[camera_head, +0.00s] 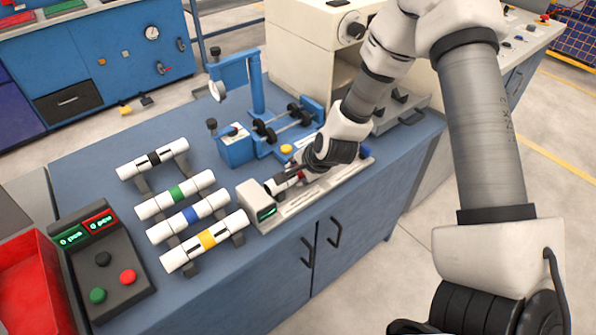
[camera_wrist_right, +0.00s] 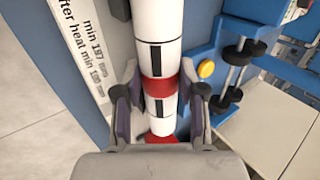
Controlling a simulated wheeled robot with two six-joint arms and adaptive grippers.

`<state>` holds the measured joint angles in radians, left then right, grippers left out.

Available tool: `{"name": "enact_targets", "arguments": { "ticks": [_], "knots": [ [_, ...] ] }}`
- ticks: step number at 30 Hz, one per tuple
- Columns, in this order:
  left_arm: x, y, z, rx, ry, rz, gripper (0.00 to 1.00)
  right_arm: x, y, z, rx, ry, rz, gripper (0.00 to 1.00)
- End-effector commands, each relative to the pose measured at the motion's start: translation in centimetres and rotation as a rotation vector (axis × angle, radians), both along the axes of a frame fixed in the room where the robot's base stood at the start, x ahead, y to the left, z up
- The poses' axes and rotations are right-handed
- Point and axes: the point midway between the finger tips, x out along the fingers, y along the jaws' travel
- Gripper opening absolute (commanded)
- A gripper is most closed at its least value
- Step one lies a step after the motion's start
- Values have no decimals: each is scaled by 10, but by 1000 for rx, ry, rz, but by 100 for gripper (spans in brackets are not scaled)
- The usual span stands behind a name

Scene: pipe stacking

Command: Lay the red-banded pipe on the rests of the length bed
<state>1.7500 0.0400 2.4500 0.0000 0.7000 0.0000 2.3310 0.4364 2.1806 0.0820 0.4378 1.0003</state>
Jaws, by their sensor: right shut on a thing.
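My right gripper (camera_head: 303,172) is shut on the white red-banded pipe (camera_head: 284,183). In the right wrist view the fingers (camera_wrist_right: 162,95) close on both sides of the red band (camera_wrist_right: 159,87), and black marks show on the white pipe. The pipe lies lengthwise over the length bed (camera_head: 318,196), with its near end by the grey end block (camera_head: 258,206) with a green display. The rests are hidden under the pipe and gripper, so I cannot tell whether the pipe touches them. My left gripper is not in view.
Left of the bed, white pipes with black (camera_head: 154,158), green (camera_head: 176,193), blue (camera_head: 190,214) and yellow (camera_head: 207,238) bands lie on a rack. A blue roller fixture (camera_head: 238,150) stands behind. A button box (camera_head: 104,262) and red bin (camera_head: 32,285) are at left.

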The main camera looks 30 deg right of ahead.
Motion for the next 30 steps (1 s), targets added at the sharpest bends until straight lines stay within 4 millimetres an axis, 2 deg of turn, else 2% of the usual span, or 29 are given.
{"name": "enact_targets", "arguments": {
  "ticks": [2,3,4,5,13,17,20,27,30],
  "knots": [
    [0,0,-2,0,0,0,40,0,0,-2,0,0,0,3],
    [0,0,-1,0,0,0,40,0,0,-1,0,0,0,54],
    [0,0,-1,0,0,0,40,0,0,-1,0,0,0,65],
    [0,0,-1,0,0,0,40,0,0,-1,0,0,0,69],
    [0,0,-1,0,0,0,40,0,0,-1,0,0,0,69],
    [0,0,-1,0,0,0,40,-4,-1,7,2,-2,-2,69],
    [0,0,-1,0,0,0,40,-14,-1,23,4,-4,-4,69],
    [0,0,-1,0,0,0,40,-48,-3,74,7,-6,-4,69],
    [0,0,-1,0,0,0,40,-57,-5,89,4,-7,-5,69]
  ]
}}
